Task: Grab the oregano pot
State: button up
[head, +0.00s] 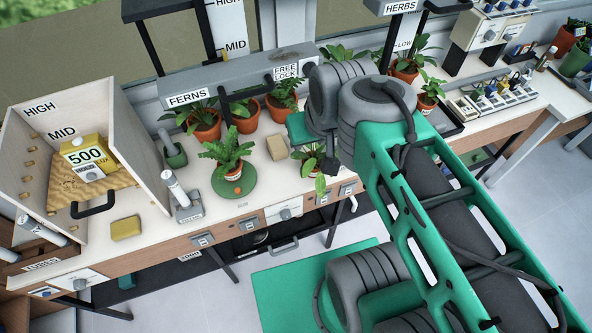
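No label reading oregano is legible, so I cannot tell which pot it is. A HERBS sign (401,6) hangs at the upper right. Below it stand two leafy plants in terracotta pots, one farther back (406,74) and one nearer (427,102), close to my arm. Another leafy plant (312,156) is at the bench's front, partly hidden by my arm's end. My gripper (328,165) appears as a small dark part pointing down beside that plant. I cannot see its fingers clearly, or whether it touches the leaves.
A potted fern (228,157) stands on a green disc (236,184). More pots stand behind it under the FERNS and FREE LOCK signs. A tan block (277,148) lies nearby. A wooden box (30,150) with a yellow 500 lux unit (87,158) stands left. A yellow block (126,228) lies near the front edge.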

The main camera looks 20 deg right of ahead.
aim_at(312, 160)
jog(key=u, duration=1.65)
jog(key=k, duration=0.6)
jog(key=u, duration=0.6)
